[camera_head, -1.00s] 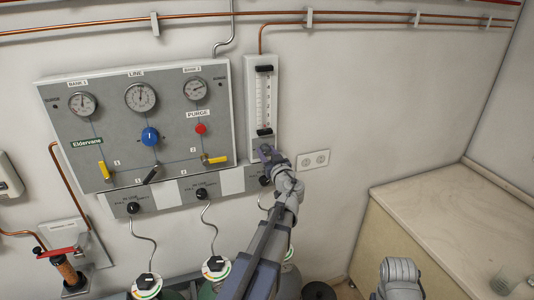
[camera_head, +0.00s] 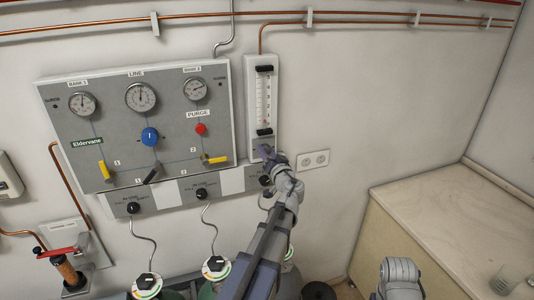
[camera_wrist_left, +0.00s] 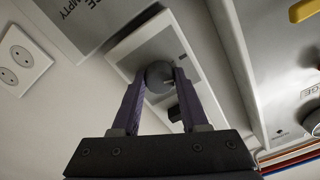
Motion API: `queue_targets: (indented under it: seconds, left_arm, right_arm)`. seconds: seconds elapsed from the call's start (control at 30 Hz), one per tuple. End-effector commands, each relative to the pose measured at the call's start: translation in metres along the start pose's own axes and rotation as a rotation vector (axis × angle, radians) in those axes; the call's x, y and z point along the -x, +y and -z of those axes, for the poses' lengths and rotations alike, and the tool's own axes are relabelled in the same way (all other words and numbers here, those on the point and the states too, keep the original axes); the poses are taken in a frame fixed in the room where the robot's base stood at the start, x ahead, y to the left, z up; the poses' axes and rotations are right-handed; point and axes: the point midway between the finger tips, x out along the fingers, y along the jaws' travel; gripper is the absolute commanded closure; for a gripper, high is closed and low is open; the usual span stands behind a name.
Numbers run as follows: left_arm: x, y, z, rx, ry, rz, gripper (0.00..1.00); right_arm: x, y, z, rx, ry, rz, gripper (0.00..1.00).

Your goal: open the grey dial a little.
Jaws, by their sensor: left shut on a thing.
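The grey dial (camera_wrist_left: 158,76) is a round knob on the lower part of the white flowmeter panel, seen in the left wrist view. My left gripper (camera_wrist_left: 160,80) is shut on it, one purple finger on each side. In the head view my left gripper (camera_head: 266,152) is at the bottom of the flowmeter (camera_head: 263,100), and the gripper and arm hide the dial there. My right gripper is not visible in either view.
A grey gas panel (camera_head: 115,125) with gauges, a blue knob (camera_head: 150,137) and yellow levers is left of the flowmeter. A wall socket (camera_head: 313,159) is right of my gripper. A wooden counter (camera_head: 450,200) stands at the right.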

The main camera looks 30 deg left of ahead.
Motion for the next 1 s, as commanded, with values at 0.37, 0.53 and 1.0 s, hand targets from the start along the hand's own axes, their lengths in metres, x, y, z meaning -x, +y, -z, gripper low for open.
queue_targets:
  seconds: [0.37,0.53,1.0]
  left_arm:
    - [0.0002,0.0002,0.0,-0.036,0.0,-0.001,1.0]
    - [0.0002,0.0002,0.0,-0.035,0.0,-0.001,1.0]
    - [0.0001,0.0001,0.0,-0.035,0.0,0.0,0.26]
  right_arm:
    - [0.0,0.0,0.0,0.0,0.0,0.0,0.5]
    - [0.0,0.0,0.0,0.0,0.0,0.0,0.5]
    - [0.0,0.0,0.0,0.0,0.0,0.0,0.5]
